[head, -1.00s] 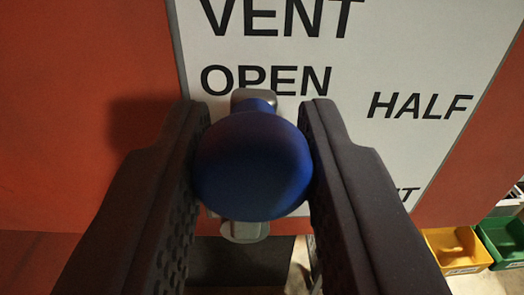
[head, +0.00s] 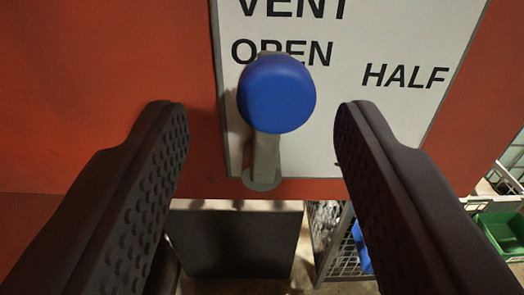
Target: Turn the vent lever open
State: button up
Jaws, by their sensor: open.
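The vent lever has a round blue knob (head: 276,93) on a grey metal arm (head: 264,162). The knob covers the lower part of the word OPEN on the white VENT label plate (head: 400,40), and the arm runs down from it to a rounded grey end near the plate's lower edge. HALF is printed to the right. My gripper (head: 262,118) is open, with one dark textured finger on each side of the lever. Both fingers are clear of the knob, with wide gaps.
The plate is on an orange-red panel (head: 100,90). Below it are a dark flat panel (head: 235,242) and a wire-mesh rack (head: 340,240). A green bin (head: 502,234) stands at the lower right.

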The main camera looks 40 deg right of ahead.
jog(key=b+v, duration=0.5)
jog(key=v, duration=0.4)
jog(key=shift+s+a+b, duration=0.2)
jog(key=shift+s+b, duration=0.1)
jog(key=shift+b, duration=0.05)
